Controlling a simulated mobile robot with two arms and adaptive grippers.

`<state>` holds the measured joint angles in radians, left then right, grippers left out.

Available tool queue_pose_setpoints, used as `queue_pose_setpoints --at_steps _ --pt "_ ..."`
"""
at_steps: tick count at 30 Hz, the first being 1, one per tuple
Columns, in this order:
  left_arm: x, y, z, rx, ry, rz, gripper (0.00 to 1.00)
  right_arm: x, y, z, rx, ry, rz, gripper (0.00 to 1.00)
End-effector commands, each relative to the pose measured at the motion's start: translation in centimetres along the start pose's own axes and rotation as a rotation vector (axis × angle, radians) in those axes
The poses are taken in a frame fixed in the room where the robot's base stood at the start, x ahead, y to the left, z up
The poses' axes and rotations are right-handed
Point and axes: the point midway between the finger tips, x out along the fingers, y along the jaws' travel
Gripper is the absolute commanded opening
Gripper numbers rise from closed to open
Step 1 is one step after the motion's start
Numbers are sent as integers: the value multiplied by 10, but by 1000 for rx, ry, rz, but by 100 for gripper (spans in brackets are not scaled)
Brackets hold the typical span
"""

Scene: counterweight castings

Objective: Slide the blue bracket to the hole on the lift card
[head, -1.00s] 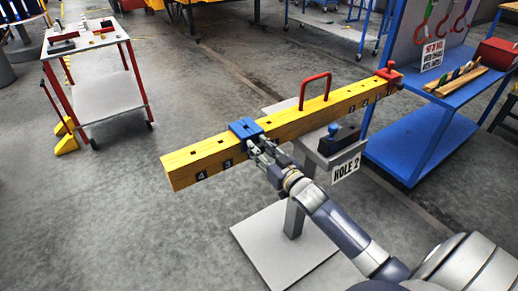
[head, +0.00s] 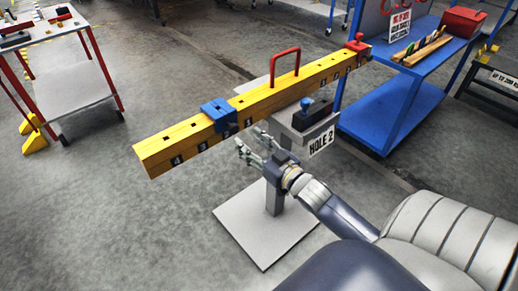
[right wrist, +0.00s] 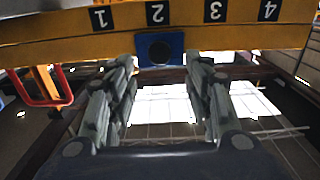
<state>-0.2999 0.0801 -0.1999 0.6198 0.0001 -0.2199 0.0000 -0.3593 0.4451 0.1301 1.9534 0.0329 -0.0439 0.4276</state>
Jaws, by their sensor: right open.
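The blue bracket (head: 219,114) sits around the yellow beam (head: 265,101), left of its red handle. In the right wrist view the bracket (right wrist: 174,43) lines up with the number 2 label (right wrist: 157,13) and shows a round dark hole. The lift card (head: 321,144) reads HOLE 2 and hangs on the stand below the beam. My right gripper (head: 250,145) is open and empty, apart from the bracket, just in front of and below it. Its two fingers also show in the right wrist view (right wrist: 163,80), spread on either side below the bracket. My left gripper is out of view.
A red handle (head: 285,52) rises from the beam, and a red piece (head: 357,44) sits at its far right end. A blue-topped piece (head: 307,103) stands on the stand. A blue cart (head: 398,110) is at right, a white-topped cart (head: 40,30) at left.

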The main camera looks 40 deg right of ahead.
Motion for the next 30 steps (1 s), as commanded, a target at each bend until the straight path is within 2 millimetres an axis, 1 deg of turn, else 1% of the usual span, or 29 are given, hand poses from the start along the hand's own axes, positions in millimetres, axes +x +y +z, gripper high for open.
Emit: queue_pose_setpoints --at_steps 1,3,6,9,27,29,30 --pt "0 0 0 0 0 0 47 -9 0 1 0 -2 0 47" --pt "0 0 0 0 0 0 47 -18 0 1 1 -2 0 47" --pt "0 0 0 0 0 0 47 -27 0 0 2 0 0 47" --pt "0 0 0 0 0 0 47 -32 0 0 2 0 0 47" --pt "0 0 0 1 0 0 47 -34 0 0 1 1 0 47" --pt "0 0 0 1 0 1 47 -34 1 4 2 -6 3 47" --pt "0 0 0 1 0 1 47 -34 2 10 2 -18 8 47"
